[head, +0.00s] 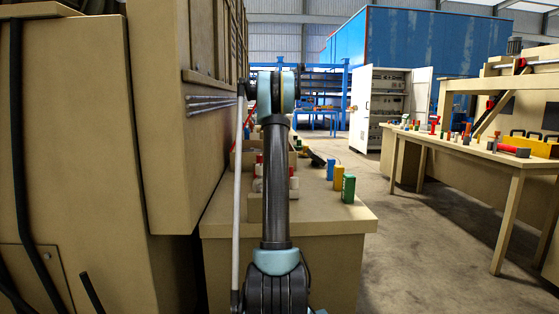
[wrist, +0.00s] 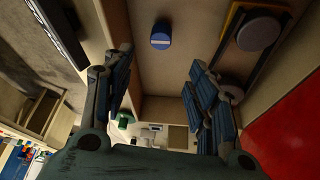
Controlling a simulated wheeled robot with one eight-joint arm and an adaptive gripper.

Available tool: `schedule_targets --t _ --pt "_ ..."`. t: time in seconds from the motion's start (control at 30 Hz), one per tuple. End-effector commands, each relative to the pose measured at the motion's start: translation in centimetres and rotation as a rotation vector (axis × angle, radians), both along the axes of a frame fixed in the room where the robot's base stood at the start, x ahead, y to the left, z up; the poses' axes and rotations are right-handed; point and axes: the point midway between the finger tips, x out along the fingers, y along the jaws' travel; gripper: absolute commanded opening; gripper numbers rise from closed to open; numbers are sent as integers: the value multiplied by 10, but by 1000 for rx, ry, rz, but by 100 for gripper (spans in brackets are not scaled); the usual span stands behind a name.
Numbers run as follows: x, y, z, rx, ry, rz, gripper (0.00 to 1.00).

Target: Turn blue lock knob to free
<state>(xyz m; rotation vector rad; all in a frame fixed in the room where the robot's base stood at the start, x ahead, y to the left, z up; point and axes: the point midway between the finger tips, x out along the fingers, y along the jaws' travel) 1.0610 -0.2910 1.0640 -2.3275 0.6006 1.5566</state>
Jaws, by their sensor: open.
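The blue lock knob (wrist: 160,38) shows in the wrist view at the top middle, on a tan panel. It is small and round, with a pale bar across its face. My gripper (wrist: 158,62) is open and empty, one finger on each side of the picture. The knob lies beyond the fingertips, between their lines, and no finger appears to touch it. In the head view my arm stands upright in the middle, and I cannot make out the gripper or the blue knob there.
In the wrist view, a green knob (wrist: 124,119) shows low between the fingers, a grey round knob (wrist: 259,31) at upper right and a red surface (wrist: 285,140) at right.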

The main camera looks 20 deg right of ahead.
Motion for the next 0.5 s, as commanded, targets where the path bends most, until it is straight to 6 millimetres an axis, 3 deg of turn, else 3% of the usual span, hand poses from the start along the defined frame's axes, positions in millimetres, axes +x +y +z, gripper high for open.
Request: schedule_targets --t 0.5 --pt "31 -15 -85 0 0 2 52"
